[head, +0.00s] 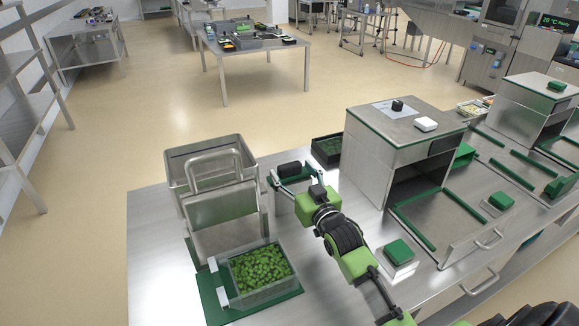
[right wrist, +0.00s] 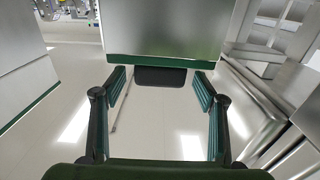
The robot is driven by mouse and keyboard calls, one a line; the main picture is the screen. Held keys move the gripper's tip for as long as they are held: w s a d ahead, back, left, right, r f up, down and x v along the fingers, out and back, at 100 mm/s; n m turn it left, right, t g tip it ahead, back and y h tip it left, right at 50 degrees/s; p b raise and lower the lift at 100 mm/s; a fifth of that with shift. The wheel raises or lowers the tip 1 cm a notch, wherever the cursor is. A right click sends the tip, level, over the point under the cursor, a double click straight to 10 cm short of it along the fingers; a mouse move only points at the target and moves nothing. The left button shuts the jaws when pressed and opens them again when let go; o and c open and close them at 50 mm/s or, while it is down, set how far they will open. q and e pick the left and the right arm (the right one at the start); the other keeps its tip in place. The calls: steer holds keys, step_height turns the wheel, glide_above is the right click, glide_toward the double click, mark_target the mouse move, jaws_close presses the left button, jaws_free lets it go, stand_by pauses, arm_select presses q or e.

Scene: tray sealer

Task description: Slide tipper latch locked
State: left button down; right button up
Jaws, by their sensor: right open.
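The tipper (head: 222,205) is a steel hopper with a looped handle at the left of the table in the head view. A small black block (head: 290,169) stands just right of it; it may be the latch knob, but how it is mounted is unclear. My right gripper (head: 291,179) is open, with its fingertips close to this block. In the right wrist view the open fingers of the right gripper (right wrist: 160,92) frame a black block (right wrist: 160,76) under a green-edged steel plate (right wrist: 165,28). Contact cannot be told. My left gripper is out of view.
A clear tray (head: 262,295) of green pieces sits on a green mat below the tipper. A dark bin (head: 327,150) and a steel sealer box (head: 400,145) stand to the right. A green-topped button block (head: 399,252) is near my right arm. The front-left table is bare.

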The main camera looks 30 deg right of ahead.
steer(key=shift+w+r, duration=0.1)
steer(key=shift+w, duration=0.85)
steer(key=shift+w+d, duration=0.1)
steer(key=shift+w, duration=0.2)
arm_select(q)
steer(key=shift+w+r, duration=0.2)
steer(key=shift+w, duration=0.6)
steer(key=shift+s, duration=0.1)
arm_select(e)
steer(key=c, duration=1.6)
steer(key=a+p, duration=0.1)
steer(key=a, duration=0.3)
steer(key=shift+w+a, duration=0.1)
steer(key=shift+a, duration=0.15)
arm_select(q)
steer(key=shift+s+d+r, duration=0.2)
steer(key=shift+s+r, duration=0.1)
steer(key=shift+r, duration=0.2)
arm_select(e)
steer(key=shift+d, duration=0.1)
